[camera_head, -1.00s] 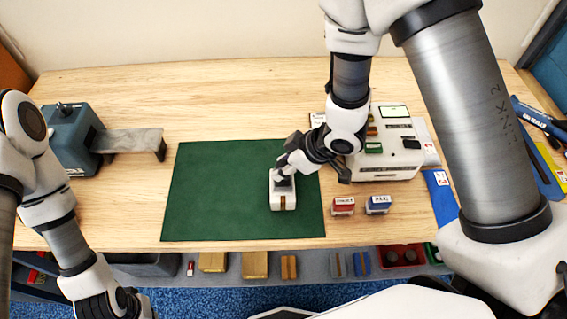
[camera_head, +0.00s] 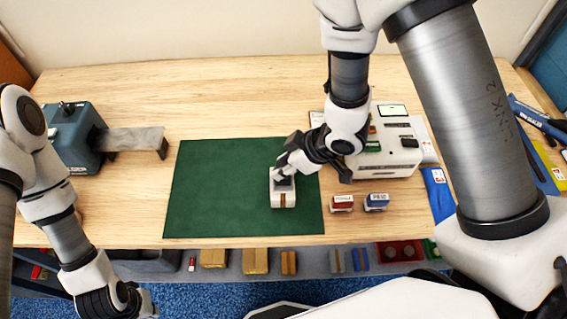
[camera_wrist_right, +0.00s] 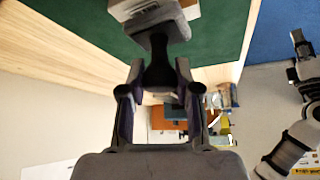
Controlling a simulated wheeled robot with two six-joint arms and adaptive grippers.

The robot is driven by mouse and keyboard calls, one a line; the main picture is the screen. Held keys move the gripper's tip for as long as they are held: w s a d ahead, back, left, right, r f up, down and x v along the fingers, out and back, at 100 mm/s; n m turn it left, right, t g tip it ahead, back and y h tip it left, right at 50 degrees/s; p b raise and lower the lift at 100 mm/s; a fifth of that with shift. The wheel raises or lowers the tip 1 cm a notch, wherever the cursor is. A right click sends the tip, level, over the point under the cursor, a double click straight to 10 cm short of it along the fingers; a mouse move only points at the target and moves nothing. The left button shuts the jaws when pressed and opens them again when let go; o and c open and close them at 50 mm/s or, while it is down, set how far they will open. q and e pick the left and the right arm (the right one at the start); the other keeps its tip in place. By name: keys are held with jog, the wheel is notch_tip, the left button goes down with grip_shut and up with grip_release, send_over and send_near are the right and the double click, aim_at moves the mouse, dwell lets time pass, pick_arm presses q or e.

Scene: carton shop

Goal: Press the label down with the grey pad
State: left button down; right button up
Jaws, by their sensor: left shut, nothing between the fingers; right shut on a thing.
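A small white carton (camera_head: 283,199) with a brown strip on its near side sits on the green mat (camera_head: 215,190). My right gripper (camera_head: 285,168) is shut on the dark handle of the grey pad (camera_head: 284,183), over the carton's top. In the right wrist view the fingers hold the narrow neck of the grey pad (camera_wrist_right: 158,35), and its wide face is against or very close to the carton (camera_wrist_right: 128,10). I cannot see the label; the pad and gripper cover much of the top. My left gripper (camera_head: 143,303) is shut and empty, low at the left, off the table's front edge.
A white machine (camera_head: 385,158) stands right of the mat. A red stamp (camera_head: 342,203) and a blue stamp (camera_head: 376,202) stand before it. A grey-blue device (camera_head: 72,138) with a metal arm is at the left. A shelf (camera_head: 320,262) with boxes runs below the front edge. The mat's left half is clear.

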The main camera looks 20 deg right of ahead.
jog(key=shift+r+p, duration=2.4)
jog(key=shift+r, duration=0.3)
jog(key=shift+f, duration=0.1)
